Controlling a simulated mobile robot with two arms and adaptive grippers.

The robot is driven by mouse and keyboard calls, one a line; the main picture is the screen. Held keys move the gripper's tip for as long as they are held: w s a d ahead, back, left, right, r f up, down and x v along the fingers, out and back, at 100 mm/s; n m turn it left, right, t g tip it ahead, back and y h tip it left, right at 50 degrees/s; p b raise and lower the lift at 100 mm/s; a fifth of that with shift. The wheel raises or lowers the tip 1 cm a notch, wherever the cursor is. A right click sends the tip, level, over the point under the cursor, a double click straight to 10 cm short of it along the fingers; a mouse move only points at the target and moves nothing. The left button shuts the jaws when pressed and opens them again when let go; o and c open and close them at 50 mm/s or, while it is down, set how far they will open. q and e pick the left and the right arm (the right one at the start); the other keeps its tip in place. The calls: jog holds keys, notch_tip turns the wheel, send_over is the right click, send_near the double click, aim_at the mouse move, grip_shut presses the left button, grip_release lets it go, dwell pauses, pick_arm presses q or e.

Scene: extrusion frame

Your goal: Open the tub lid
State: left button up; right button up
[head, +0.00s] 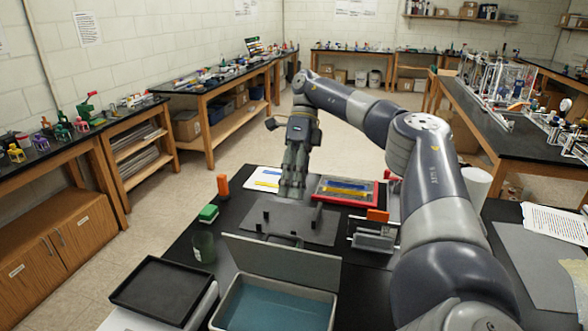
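A grey tub (333,305) with blue contents stands at the bottom of the head view, its near side cut off by the frame. A flat grey panel, which looks like the tub lid (285,262), stands steeply raised along the tub's far edge, so the tub's inside shows. My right gripper (292,194) points down beyond the lid, over the far part of the black table, apart from lid and tub. Its fingers look close together, but I cannot tell whether they are open or shut. I see nothing held in it. My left gripper is not in view.
A black tray (128,291) and a dark green cup (203,250) are left of the tub. A grey plate with black posts (312,233) lies beyond the lid. A red-framed tray (376,202) and a rack with an orange part (377,215) stand right. My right arm crosses the right side.

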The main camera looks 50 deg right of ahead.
jog(key=shift+v, duration=1.1)
jog(key=shift+a, duration=0.1)
jog(key=shift+s+a, duration=0.1)
